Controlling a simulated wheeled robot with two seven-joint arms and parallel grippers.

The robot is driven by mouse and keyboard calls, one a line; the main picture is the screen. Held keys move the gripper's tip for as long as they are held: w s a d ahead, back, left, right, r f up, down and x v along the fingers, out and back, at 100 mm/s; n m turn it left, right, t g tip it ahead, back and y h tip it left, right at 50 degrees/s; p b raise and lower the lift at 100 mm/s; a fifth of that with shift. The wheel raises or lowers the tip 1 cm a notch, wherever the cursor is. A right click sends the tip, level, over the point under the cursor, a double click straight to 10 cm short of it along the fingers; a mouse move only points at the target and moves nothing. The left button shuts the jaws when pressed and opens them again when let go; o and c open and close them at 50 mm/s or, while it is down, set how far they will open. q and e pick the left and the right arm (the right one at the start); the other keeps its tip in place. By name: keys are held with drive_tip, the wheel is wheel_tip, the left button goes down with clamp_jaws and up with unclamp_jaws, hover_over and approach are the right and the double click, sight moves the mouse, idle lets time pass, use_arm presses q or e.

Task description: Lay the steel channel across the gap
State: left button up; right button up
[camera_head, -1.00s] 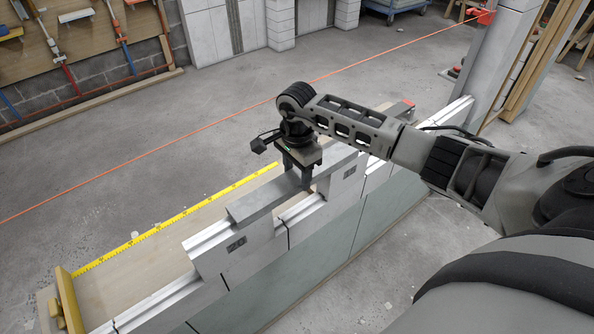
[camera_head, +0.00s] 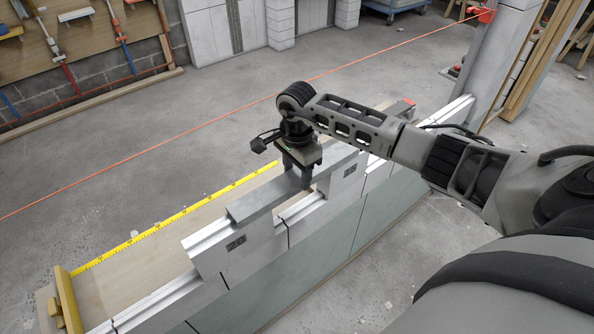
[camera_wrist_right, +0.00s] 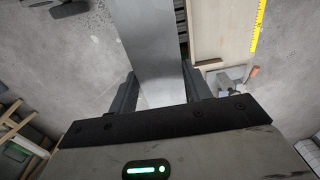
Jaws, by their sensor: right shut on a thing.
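The steel channel (camera_head: 258,203), a long grey bar, spans the gap in the top of the white block wall. Its near end is over the block marked 20 (camera_head: 234,246); its farther part runs over the block on the other side (camera_head: 346,182). I cannot tell whether it rests fully on both or is slightly above. My right gripper (camera_head: 298,181) points down and is shut on the channel over the gap. In the right wrist view the channel (camera_wrist_right: 150,45) runs between the two fingers (camera_wrist_right: 158,88). My left gripper is not in view.
A yellow measuring tape (camera_head: 165,224) lies along a wooden board (camera_head: 112,277) beside the wall. An orange string line (camera_head: 140,153) crosses behind the arm to a red holder (camera_head: 482,15). The concrete floor behind the wall is mostly clear.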

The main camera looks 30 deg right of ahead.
drive_tip(key=shift+r, duration=0.1)
drive_tip(key=o, duration=1.5)
